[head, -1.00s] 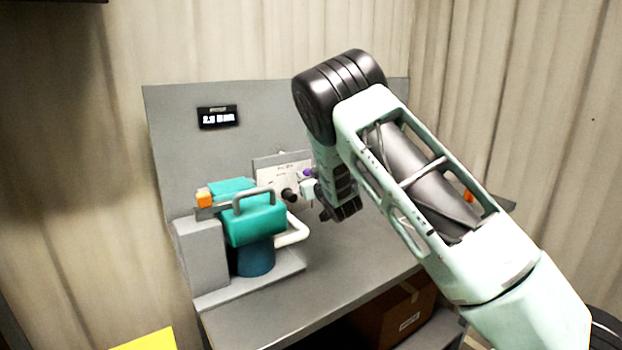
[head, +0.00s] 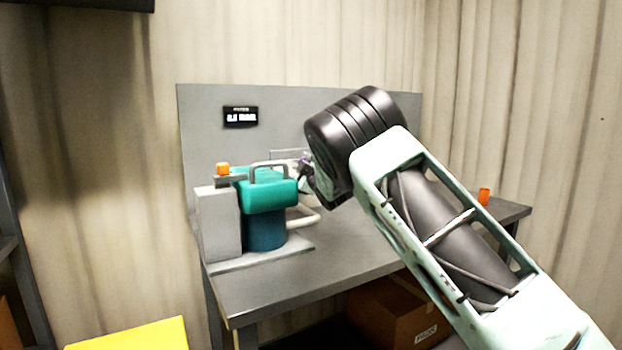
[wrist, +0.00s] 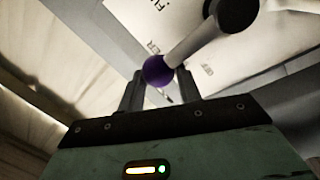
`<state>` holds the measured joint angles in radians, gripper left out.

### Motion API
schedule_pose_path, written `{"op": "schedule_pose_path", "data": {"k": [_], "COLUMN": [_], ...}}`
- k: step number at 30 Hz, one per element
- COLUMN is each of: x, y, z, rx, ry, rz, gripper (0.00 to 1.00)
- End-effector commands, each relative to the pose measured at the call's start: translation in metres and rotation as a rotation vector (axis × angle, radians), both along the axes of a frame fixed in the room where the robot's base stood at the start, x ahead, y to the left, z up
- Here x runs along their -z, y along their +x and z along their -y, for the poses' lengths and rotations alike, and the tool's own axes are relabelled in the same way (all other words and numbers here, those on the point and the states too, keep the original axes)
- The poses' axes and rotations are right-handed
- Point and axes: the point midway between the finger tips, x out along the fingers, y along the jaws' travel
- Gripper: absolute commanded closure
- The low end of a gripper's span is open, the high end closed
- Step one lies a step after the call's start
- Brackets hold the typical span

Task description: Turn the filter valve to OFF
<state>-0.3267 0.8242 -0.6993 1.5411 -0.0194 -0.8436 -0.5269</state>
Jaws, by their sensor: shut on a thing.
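The filter valve shows in the wrist view as a grey lever (wrist: 192,45) running from a dark round hub (wrist: 232,12) down to a purple ball knob (wrist: 158,70). My gripper (wrist: 160,84) is shut on the purple knob, with one finger on each side of it. The hub sits on a white label plate (wrist: 160,18) with partly cut-off lettering. In the head view the plate (head: 288,154) and the purple knob are mostly hidden behind my wrist. I cannot read which marking the lever points to.
A teal pump unit (head: 268,192) with a grey handle and a white pipe stands left of my gripper on the grey bench (head: 300,285). A small display (head: 240,117) hangs on the back panel. A cardboard box (head: 395,312) is underneath.

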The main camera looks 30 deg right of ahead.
Motion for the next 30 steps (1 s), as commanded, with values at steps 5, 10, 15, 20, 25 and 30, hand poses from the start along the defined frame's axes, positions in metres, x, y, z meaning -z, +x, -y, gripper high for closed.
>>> {"op": "schedule_pose_path", "data": {"k": [5,10,15,20,25,30], "x": [0.02,0.024,0.029,0.033,0.035,0.036], "y": [-0.002,-0.002,-0.002,-0.002,-0.002,-0.003], "z": [-0.01,-0.022,-0.032,-0.038,-0.042,-0.044], "rx": [0.009,0.01,0.01,0.012,0.012,0.014], "ry": [-0.17,-0.33,-0.472,-0.58,-0.66,-0.708], "rz": [-0.013,-0.007,-0.003,0.002,0.004,0.004], "gripper": [1.0,1.0,1.0,1.0,1.0,1.0]}}
